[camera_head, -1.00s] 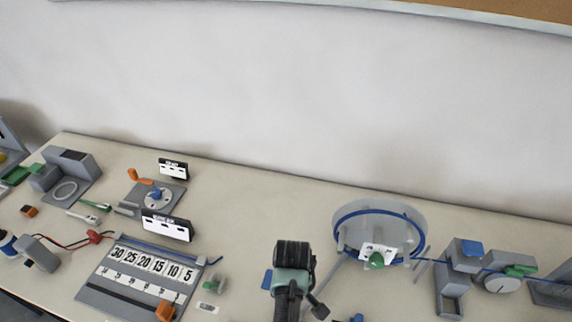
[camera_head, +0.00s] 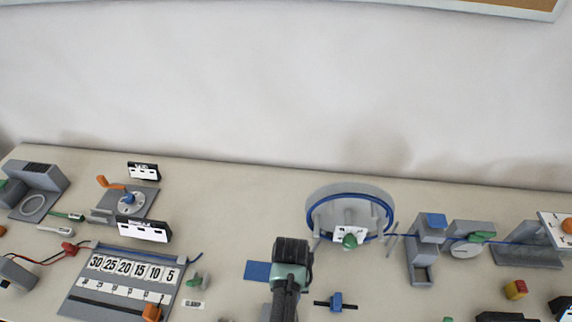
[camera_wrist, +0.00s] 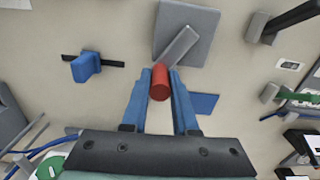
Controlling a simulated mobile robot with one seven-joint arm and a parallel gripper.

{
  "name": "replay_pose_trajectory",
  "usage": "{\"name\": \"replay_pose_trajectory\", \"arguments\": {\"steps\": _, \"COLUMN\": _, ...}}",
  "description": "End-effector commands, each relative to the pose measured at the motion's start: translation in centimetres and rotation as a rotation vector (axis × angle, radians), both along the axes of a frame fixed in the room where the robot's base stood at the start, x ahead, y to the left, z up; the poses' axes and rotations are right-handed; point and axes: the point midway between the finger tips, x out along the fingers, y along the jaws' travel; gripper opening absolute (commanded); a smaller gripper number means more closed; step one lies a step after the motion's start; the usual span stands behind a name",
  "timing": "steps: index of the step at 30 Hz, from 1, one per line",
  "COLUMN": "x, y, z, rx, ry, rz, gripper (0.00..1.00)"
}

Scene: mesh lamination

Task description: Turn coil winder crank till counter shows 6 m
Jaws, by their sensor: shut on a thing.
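In the wrist view, the blue fingers of my gripper (camera_wrist: 160,78) are closed on a red cylindrical handle (camera_wrist: 160,82). A grey crank arm (camera_wrist: 180,47) lies by the handle, over a square grey plate (camera_wrist: 200,22). In the head view, my wrist hides the handle and most of that plate. A round grey coil drum (camera_head: 348,195) with blue cable around it stands behind and to the right of my wrist. A white plate (camera_head: 341,232) with dark marks and a green knob (camera_head: 350,241) is at its front. I cannot read a metre count in either view.
Blue cable runs right from the drum past a grey stand with a blue top (camera_head: 432,228) to a grey dial unit (camera_head: 470,240). A blue-and-black piece (camera_head: 336,302) lies right of my wrist, a blue pad (camera_head: 257,271) left. A numbered board (camera_head: 125,280) is further left.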

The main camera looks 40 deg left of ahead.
Motion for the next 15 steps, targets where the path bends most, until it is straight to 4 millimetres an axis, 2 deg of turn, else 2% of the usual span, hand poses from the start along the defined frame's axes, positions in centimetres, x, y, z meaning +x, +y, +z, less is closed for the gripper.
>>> {"name": "replay_pose_trajectory", "arguments": {"steps": 15, "x": 0.15, "y": -0.45, "z": 0.13, "rx": 0.001, "ry": -0.004, "rz": -0.089, "gripper": 0.0}}
